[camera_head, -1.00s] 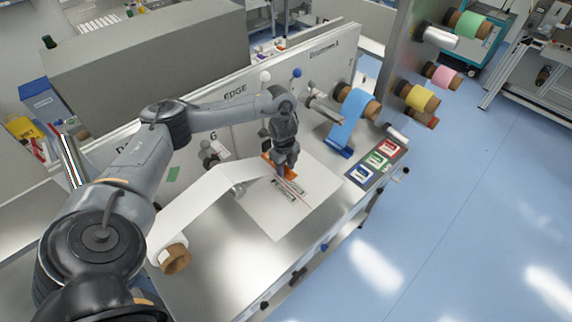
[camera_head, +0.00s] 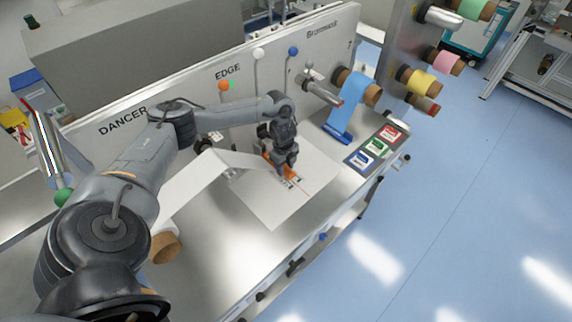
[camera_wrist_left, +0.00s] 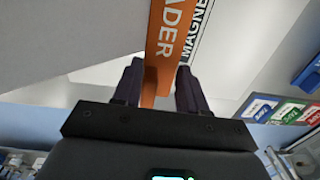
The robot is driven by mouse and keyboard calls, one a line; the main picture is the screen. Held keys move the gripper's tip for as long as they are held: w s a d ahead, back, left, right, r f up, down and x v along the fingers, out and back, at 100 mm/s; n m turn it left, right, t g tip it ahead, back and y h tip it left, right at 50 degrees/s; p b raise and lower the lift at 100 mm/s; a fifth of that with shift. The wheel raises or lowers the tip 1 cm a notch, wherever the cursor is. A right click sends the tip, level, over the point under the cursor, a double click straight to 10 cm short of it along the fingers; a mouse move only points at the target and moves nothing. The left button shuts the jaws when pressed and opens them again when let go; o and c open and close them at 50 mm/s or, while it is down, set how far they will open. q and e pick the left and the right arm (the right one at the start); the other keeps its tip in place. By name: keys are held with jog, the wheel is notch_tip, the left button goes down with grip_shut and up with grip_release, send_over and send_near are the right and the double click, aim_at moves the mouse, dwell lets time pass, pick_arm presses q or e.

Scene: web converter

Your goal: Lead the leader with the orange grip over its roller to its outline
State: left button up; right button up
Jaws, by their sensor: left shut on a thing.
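The leader's orange grip (camera_head: 267,160) is at the end of a white web (camera_head: 222,162) that runs from a brown-cored roll (camera_head: 165,247) at lower left. My left gripper (camera_head: 287,165) is shut on this grip, low over a pale square plate (camera_head: 275,208). In the left wrist view the orange grip (camera_wrist_left: 165,50), lettered "ADER", stands between the two dark fingers (camera_wrist_left: 158,90). Beside it shows black lettering "MAGNE" (camera_wrist_left: 193,30) on white. The plate's printed outline (camera_head: 294,184) is partly hidden by my gripper. The web's roller is mostly hidden under the web. My right gripper is out of view.
A blue web with a blue grip (camera_head: 338,134) hangs to the right. Red, green and blue cards (camera_head: 376,146) lie on a dark panel beyond the plate. An upright panel lettered "DANCER" and "EDGE" (camera_head: 228,72) stands behind. The metal table (camera_head: 215,235) is clear in front.

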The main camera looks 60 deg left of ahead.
pick_arm(q)
jog(key=b, duration=0.3)
send_over(286, 183)
notch_tip(286, 183, down, 5)
jog(key=shift+f, duration=0.15)
jog(key=shift+f+b, duration=0.5)
jog(key=shift+f, duration=0.75)
jog(key=shift+f, duration=0.1)
jog(key=shift+f, duration=0.3)
jog(key=shift+a, duration=0.1)
dwell(0.5)
jog(key=o, duration=1.2)
